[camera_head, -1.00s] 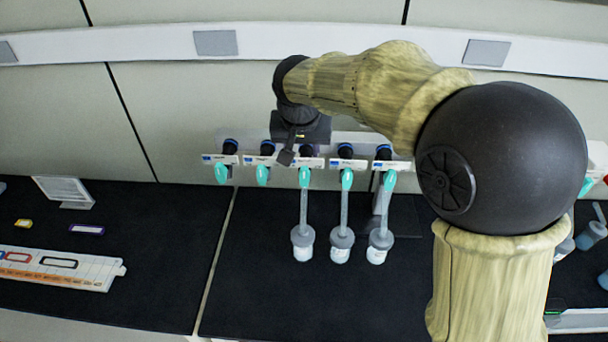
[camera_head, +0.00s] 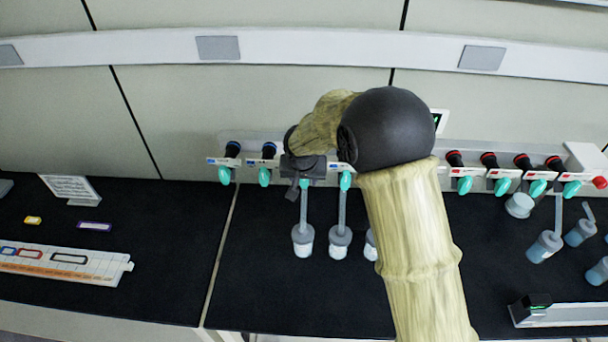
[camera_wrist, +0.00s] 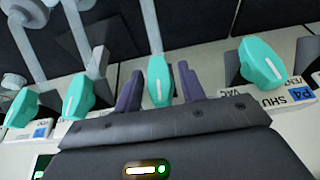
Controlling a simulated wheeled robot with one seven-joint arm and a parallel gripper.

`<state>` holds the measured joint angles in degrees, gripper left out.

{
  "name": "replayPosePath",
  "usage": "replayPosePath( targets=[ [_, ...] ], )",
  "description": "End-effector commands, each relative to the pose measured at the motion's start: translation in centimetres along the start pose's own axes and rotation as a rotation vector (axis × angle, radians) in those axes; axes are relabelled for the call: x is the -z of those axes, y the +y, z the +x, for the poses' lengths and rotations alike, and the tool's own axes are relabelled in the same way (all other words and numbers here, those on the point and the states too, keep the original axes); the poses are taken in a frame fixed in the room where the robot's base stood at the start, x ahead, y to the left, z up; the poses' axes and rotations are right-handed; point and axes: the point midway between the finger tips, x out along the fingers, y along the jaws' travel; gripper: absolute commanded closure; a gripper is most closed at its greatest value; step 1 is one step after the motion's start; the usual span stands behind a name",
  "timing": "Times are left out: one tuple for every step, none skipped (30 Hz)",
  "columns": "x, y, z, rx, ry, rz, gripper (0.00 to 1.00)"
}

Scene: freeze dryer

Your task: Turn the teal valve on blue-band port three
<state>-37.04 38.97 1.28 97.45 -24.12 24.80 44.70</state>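The teal valve on the third blue-band port (camera_wrist: 158,90) is upright in the middle of the wrist view, its white stripe facing the camera. My gripper (camera_wrist: 160,70) is open, with one dark finger on each side of this valve. Small gaps show between the fingers and the valve, and no grip on it is visible. In the head view my gripper (camera_head: 303,178) covers most of the third port, leaving a bit of teal below it. A flask (camera_head: 303,241) hangs from this port by a straight tube.
Neighbouring teal valves stand close on both sides, one to the right (camera_wrist: 262,62) by a P4 label and one to the left (camera_wrist: 78,98). Other flasks (camera_head: 339,243) hang beside the third. Red-band ports (camera_head: 488,160) line the right.

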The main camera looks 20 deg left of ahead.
Motion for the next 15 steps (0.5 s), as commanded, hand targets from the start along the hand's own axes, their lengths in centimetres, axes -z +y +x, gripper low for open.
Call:
replayPosePath(
  targets=[
    [0.0, 0.0, 0.17, -0.001, -0.001, 0.0, 0.6],
    [-0.02, 0.01, 0.27, -0.001, -0.001, 0.0, 0.6],
    [-0.02, 0.01, 0.35, -0.001, -0.001, 0.0, 0.6],
    [-0.03, 0.01, 0.38, -0.001, -0.001, 0.0, 0.6],
    [-0.03, 0.02, 0.38, -0.001, 0.0, 0.0, 0.6],
    [-0.03, 0.01, 0.38, -0.001, 0.0, 0.0, 0.6],
    [-0.03, 0.01, 0.38, -0.001, 0.0, 0.0, 0.6],
    [-0.03, 0.01, 0.37, -0.001, 0.0, 0.0, 0.6],
    [-0.03, 0.01, 0.37, 0.0, 0.0, 0.0, 0.6],
    [-0.03, 0.01, 0.36, -0.001, 0.0, 0.0, 0.64],
    [-0.03, 0.01, 0.36, -0.001, 0.0, 0.0, 0.7],
    [-0.03, 0.01, 0.36, -0.001, 0.0, 0.0, 0.78],
    [-0.03, 0.01, 0.35, -0.001, 0.0, 0.0, 0.84],
    [-0.03, 0.01, 0.35, -0.001, 0.0, 0.0, 0.89],
    [-0.03, 0.01, 0.34, 0.0, 0.0, 0.0, 0.97]
  ],
)
